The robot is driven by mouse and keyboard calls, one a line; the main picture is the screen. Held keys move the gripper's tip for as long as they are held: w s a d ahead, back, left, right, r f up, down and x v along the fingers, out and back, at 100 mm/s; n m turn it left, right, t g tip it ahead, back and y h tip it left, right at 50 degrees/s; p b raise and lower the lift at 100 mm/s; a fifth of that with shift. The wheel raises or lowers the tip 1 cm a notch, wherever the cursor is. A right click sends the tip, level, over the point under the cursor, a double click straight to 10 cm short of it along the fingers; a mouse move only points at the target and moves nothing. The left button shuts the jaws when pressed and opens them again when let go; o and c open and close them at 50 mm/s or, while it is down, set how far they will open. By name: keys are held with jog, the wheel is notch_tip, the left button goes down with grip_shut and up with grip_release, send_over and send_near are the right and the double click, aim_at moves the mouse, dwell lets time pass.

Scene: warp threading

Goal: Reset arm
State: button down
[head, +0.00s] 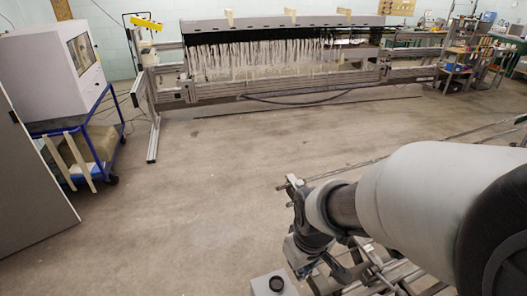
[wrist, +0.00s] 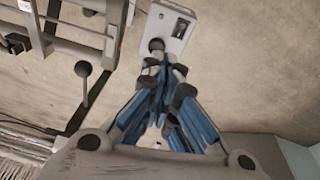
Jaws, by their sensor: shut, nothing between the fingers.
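My gripper (wrist: 166,68) is in the wrist view, with its blue and black fingers drawn together and nothing between them. The fingertips show close to a grey box with a black knob (wrist: 157,45); I cannot tell whether they touch it. In the head view my arm reaches in from the right and bends down at the wrist. The fingertips are not clear there. The grey box (head: 268,286) shows at the bottom edge of the head view, left of the wrist.
A metal frame with rails (head: 375,268) lies under and beside my arm. A long loom with hanging warp threads (head: 265,60) stands at the back. A blue cart (head: 100,160) with a white machine (head: 50,72) stands at the left. The middle floor is clear.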

jog(key=s+d+r+m+t, duration=0.1)
jog(key=s+d+r+m, duration=0.1)
jog(key=s+r, duration=0.4)
jog(key=s+d+r+m+t, duration=0.1)
jog(key=s+d+r+m, duration=0.2)
jog(key=s+r, duration=0.4)
jog(key=shift+d+r+t, duration=0.3)
jog(key=shift+d, duration=0.15)
jog(key=shift+w, duration=0.2)
